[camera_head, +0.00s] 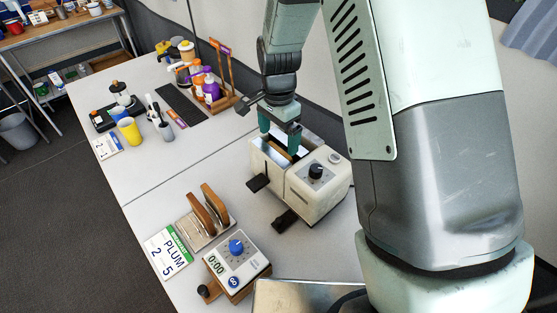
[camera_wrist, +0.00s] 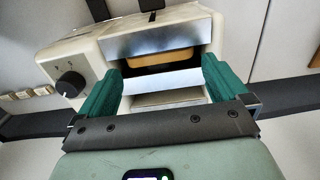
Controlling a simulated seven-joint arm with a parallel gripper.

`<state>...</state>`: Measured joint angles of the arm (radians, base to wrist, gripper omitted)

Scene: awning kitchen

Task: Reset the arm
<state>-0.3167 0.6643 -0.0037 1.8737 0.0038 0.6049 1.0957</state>
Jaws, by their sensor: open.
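My gripper (camera_head: 279,137) is over the far slot of a cream toaster (camera_head: 318,191) in the head view. Its green fingers are apart. A slice of bread (camera_wrist: 168,61) sits in the toaster slot in the wrist view, with the gripper's fingers (camera_wrist: 163,84) on either side of the slot. The fingertips are close to the toaster's top; whether they touch the bread I cannot tell. My arm covers the right part of the head view.
Bottles (camera_head: 211,90), a yellow cup (camera_head: 130,130) and a dark mat (camera_head: 181,105) are farther back. The table's left middle is clear.

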